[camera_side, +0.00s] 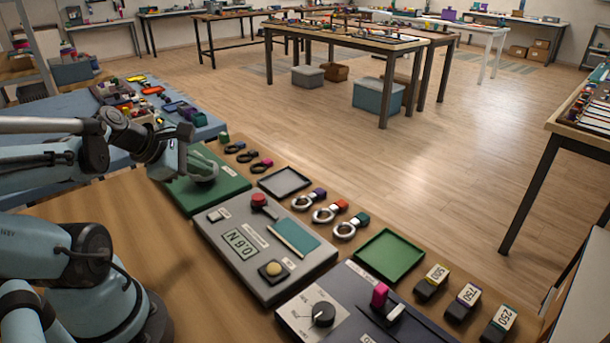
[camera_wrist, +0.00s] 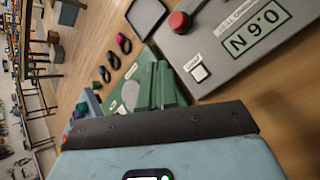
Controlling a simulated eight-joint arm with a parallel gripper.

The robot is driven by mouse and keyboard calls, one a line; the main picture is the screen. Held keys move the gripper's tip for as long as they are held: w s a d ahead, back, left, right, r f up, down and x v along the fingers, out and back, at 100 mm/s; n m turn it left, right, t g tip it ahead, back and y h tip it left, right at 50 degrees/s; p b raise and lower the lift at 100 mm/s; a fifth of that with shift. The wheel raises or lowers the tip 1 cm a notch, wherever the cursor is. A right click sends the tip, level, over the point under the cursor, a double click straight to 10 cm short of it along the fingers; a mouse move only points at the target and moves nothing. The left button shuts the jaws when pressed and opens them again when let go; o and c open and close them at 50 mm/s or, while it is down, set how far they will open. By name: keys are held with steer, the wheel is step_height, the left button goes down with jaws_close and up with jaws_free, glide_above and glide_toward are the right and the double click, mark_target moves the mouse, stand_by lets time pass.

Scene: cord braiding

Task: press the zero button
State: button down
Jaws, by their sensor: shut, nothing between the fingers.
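The grey console (camera_side: 235,258) has a display reading about 0.6 N. My gripper (camera_side: 186,165) is shut and empty over the green board (camera_side: 222,187), left of and behind the console, apart from every button. Its closed fingers (camera_wrist: 165,80) show in the wrist view.
A dark tray (camera_side: 284,182) and several metal rings lie beyond the console. A green tray (camera_side: 390,256), labelled blocks (camera_side: 468,298) and a dark panel with a knob (camera_side: 322,313) stand to its right. Bare wooden tabletop lies on the near side.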

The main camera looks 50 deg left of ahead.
mark_target(212, 217)
steer(key=shift+f, duration=0.1)
steer(key=shift+f, duration=4.2)
steer(key=shift+r, duration=2.45)
steer(key=w+d+r+m+g, duration=0.1)
steer(key=d+m, duration=0.6)
steer(key=m, duration=0.7)
steer(key=w+d+r+m+g+h, duration=0.1)
steer(key=w+d+r+m, duration=0.2)
steer(key=d+m, duration=0.5)
steer(key=m, duration=0.6)
steer(key=shift+w+d, duration=0.15)
steer(key=shift+w, duration=0.1)
